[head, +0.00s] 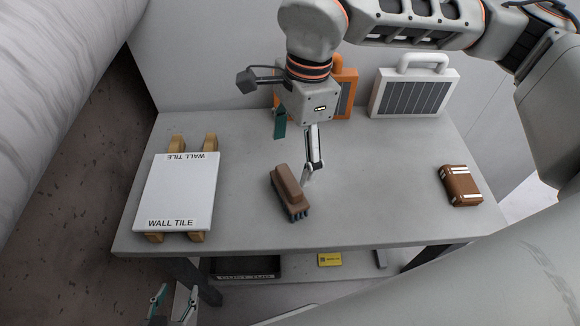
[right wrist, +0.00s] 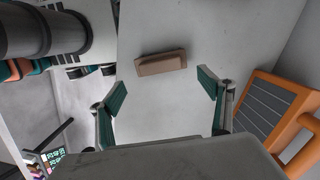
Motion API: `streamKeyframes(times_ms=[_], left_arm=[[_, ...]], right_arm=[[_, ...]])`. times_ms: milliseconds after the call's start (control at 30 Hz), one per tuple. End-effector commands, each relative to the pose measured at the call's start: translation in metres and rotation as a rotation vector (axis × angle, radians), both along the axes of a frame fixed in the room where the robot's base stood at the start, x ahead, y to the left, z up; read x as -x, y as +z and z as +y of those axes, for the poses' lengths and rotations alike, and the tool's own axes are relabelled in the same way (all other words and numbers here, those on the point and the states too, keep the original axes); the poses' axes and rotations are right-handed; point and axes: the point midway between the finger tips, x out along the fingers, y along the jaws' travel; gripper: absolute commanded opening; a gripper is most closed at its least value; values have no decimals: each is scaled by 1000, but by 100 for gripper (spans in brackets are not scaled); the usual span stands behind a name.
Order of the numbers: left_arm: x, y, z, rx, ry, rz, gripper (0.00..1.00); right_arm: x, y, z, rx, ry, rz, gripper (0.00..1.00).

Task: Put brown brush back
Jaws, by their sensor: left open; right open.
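The brown brush (head: 287,186) lies on the grey table, with its bluish bristles showing at its near end. It also shows in the right wrist view (right wrist: 162,63), ahead of the fingers. My right gripper (head: 293,152) is open and empty, pointing down just behind and above the brush. In the right wrist view its teal-padded fingers (right wrist: 160,85) stand wide apart, with the brush beyond their tips. One finger appears close beside the brush in the head view; I cannot tell whether it touches. My left gripper (head: 176,297) is open and empty, low in front of the table's left side.
A white wall tile package (head: 178,190) lies on wooden strips at the left. A brown strapped case (head: 459,186) lies at the right. An orange case (head: 346,92) and a white case (head: 414,93) stand at the back. A black tray (head: 232,267) and yellow box (head: 330,260) sit below.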

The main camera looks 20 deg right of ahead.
Motion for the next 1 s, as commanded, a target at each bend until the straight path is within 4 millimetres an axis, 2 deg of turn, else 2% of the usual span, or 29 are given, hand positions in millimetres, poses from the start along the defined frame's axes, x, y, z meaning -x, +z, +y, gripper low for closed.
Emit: streamKeyframes(times_ms=[100,300,1000], left_arm=[[0,0,0,0,0,0,47],[0,1,0,2,0,0,47],[-2,4,-1,2,-1,-7,47]], right_arm=[[-1,19,-2,0,-1,-4,79],[-1,35,-4,0,0,-1,79],[0,36,-5,0,0,0,79]])
